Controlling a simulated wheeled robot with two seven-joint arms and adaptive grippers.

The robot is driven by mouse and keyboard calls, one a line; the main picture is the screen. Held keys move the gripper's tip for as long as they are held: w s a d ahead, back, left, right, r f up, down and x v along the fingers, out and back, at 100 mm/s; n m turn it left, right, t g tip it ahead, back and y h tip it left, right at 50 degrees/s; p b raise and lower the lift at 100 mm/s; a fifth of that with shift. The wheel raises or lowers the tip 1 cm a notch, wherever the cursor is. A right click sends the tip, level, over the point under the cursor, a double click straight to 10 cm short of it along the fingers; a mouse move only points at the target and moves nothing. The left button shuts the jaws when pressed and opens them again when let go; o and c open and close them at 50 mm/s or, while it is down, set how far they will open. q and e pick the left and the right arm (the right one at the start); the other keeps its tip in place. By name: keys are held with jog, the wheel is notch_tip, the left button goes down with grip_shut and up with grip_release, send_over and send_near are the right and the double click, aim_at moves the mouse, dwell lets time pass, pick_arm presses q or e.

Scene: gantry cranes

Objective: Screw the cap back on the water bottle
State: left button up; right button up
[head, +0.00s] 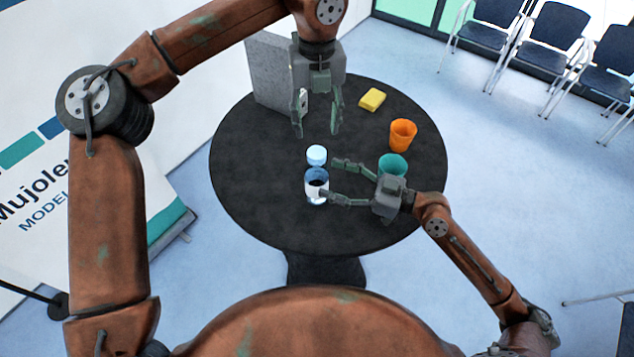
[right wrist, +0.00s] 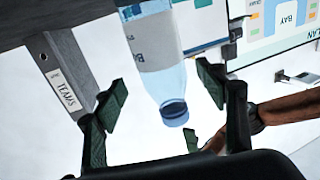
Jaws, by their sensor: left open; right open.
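The clear blue water bottle (head: 317,199) with a white label stands near the middle of the round black table. In the right wrist view the bottle (right wrist: 155,45) shows between the fingers, its narrow end low in the picture. A light blue round piece (head: 316,155), which looks like the cap, shows just behind the bottle; I cannot tell its height or whether it touches the bottle. My right gripper (head: 328,178) is open, its fingers to the right of the bottle, one tip overlapping it in view. My left gripper (head: 316,131) is open and empty, pointing down above the table.
A teal cup (head: 393,164) stands close behind my right gripper, with an orange cup (head: 403,134) beyond it. A yellow block (head: 372,99) lies at the back. The table's (head: 248,170) left side is clear.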

aim_at(317, 174)
pick_arm(q)
jog(key=shift+s+r, duration=0.1)
jog(key=shift+s, duration=0.15)
pick_arm(e)
jog(key=x, duration=0.4)
jog(key=shift+s+a+r, duration=0.15)
jog(key=shift+a, duration=0.15)
pick_arm(q)
jog(key=shift+w, duration=0.2)
pick_arm(e)
jog(key=shift+w+a, duration=0.2)
jog(key=shift+w, duration=0.1)
pick_arm(q)
jog(key=shift+s, duration=0.1)
pick_arm(e)
jog(key=shift+s, duration=0.1)
jog(key=shift+c, duration=0.3)
jog(key=shift+c, duration=0.8)
jog(key=c, duration=0.5)
grip_shut()
pick_arm(q)
jog(key=shift+n, duration=2.3)
